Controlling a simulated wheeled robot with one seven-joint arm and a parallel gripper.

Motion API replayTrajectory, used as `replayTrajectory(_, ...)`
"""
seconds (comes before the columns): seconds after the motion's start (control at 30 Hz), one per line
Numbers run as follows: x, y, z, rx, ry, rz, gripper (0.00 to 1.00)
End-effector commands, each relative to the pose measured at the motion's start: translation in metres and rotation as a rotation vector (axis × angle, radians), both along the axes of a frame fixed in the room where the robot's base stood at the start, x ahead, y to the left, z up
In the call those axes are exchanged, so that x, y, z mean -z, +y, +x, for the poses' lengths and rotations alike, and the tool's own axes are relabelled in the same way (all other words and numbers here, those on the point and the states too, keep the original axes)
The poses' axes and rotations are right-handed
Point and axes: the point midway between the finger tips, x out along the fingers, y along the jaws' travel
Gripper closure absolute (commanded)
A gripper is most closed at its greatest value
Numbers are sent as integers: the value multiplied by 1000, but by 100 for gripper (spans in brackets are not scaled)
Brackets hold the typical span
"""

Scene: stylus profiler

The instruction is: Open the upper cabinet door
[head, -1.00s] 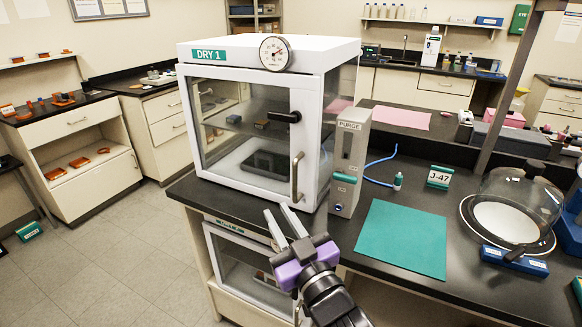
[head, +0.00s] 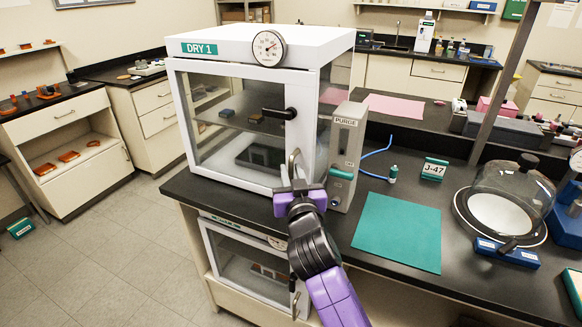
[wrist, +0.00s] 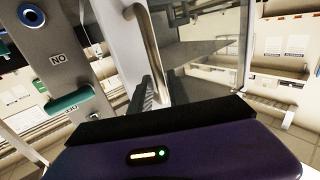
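The upper cabinet is the white box labelled DRY 1 (head: 230,46). In the wrist view the handle (wrist: 147,35) runs down toward the dark ridged finger pads (wrist: 146,92). Whether the fingers press on it is not clear. The lower end of the handle is hidden by my gripper.
A grey PURGE box (head: 345,150) stands close to the cabinet's right side, near my gripper. Right of it are a green mat (head: 398,232), a J-47 sign (head: 433,170) and a glass bell jar (head: 510,195). A lower glass-fronted cabinet (head: 240,262) sits under the counter.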

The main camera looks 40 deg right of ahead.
Motion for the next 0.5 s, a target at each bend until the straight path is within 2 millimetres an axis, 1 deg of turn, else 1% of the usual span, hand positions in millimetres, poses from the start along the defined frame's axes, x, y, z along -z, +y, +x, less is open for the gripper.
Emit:
replayTrajectory(0.13, 0, -6, 8, 1, 1, 1, 78)
replayTrajectory(0.4, 0, -7, 9, 0, 0, 0, 78)
replayTrajectory(0.47, 0, -7, 9, 0, 0, 0, 88)
replayTrajectory(0.5, 0, -7, 9, 0, 0, 0, 96)
